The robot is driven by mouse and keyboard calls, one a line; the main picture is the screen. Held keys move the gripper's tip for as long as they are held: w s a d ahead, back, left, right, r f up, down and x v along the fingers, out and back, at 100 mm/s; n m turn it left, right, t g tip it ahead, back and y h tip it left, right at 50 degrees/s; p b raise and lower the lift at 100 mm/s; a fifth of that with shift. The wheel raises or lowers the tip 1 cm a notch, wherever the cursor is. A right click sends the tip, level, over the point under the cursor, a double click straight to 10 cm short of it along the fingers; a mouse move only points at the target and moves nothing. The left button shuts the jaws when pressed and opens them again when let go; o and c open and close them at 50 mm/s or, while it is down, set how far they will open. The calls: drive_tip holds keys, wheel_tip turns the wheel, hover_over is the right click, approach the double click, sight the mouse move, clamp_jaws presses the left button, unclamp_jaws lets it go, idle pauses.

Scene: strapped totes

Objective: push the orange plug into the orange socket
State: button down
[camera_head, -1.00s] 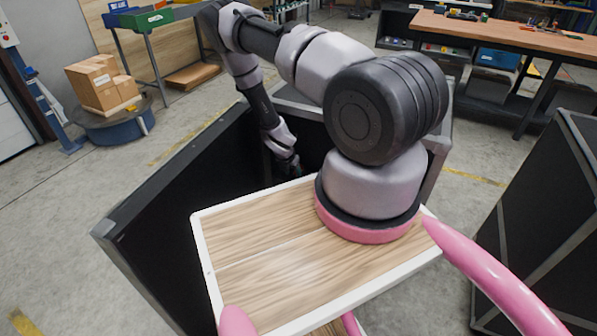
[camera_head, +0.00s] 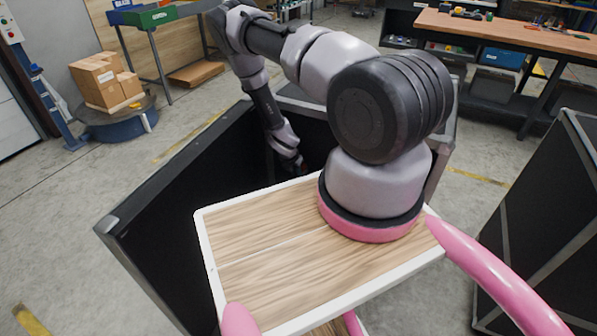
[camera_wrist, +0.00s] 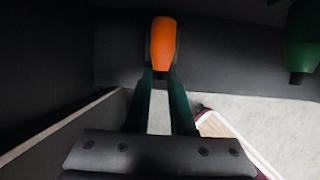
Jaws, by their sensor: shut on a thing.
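The orange plug (camera_wrist: 163,40) is at the top middle of the wrist view, at the tips of my gripper (camera_wrist: 162,72). The two dark green fingers are shut on it, and it points away from the wrist. In the head view my gripper reaches down inside a black open-topped enclosure (camera_head: 165,185), and the plug cannot be made out there. I cannot make out the orange socket in either view. A dark surface lies right behind the plug; whether the plug touches it I cannot tell.
A green rounded part (camera_wrist: 302,40) hangs at the wrist view's right edge, apart from the plug. Another black case (camera_head: 545,220) stands at right in the head view. A cardboard box stack (camera_head: 100,85) and a workbench (camera_head: 500,35) are farther back.

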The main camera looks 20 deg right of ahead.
drive_tip(key=shift+s+a+r, duration=0.1)
drive_tip(key=shift+a+r, duration=0.1)
drive_tip(key=shift+r, duration=0.25)
wheel_tip(320, 180, up, 6)
drive_tip(key=s+a, duration=1.2)
drive_tip(key=a, duration=0.3)
drive_tip(key=shift+a, duration=0.2)
